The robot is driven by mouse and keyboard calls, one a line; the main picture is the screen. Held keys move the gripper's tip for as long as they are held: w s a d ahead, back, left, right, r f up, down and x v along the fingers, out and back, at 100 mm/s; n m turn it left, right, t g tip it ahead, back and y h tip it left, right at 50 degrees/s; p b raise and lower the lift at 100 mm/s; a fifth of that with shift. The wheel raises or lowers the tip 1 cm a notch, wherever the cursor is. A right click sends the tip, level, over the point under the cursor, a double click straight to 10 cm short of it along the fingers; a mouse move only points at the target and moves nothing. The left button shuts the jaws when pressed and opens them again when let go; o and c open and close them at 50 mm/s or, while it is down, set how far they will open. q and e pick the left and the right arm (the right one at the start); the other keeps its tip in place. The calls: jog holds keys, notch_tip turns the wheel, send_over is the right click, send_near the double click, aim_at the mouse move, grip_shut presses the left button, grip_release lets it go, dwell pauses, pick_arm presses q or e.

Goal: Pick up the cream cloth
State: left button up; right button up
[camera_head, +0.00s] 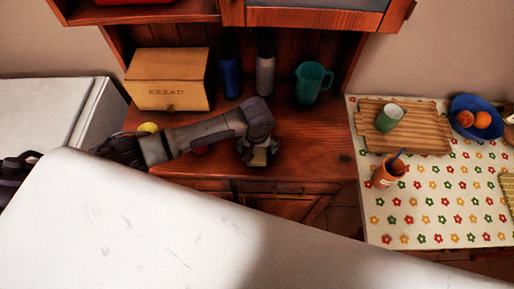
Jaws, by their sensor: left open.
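A small cream patch, which looks like the cream cloth (259,157), shows on the dark wood counter at my left gripper. My left arm reaches in from the left across the counter. My left gripper (257,150) points down over the cream patch and is open, with its fingers at or around it. The gripper hides much of the patch, so I cannot tell whether the fingers touch it. My right gripper is not in view.
A wooden bread box (168,80), a blue bottle (229,70), a grey bottle (265,75) and a teal jug (311,82) stand behind on the wood counter (325,140). A yellow item (148,127) lies by my arm. A flowered table (440,205) with boards and cups is right.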

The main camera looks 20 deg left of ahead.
pick_arm(q)
jog(key=shift+f, duration=0.25)
jog(key=c, duration=1)
jog(key=shift+r, duration=0.1)
jog(key=shift+c, duration=0.2)
jog(key=shift+w+r, duration=0.1)
jog(key=shift+r, duration=0.5)
notch_tip(320, 180, up, 3)
jog(key=shift+f+b, duration=0.1)
jog(key=shift+b, duration=0.55)
jog(key=w+d+r+b, duration=0.1)
jog(key=d+r+b, duration=0.2)
jog(key=d+r, duration=0.4)
jog(key=d, duration=0.4)
jog(key=shift+w+d, duration=0.25)
jog(key=shift+d, duration=0.05)
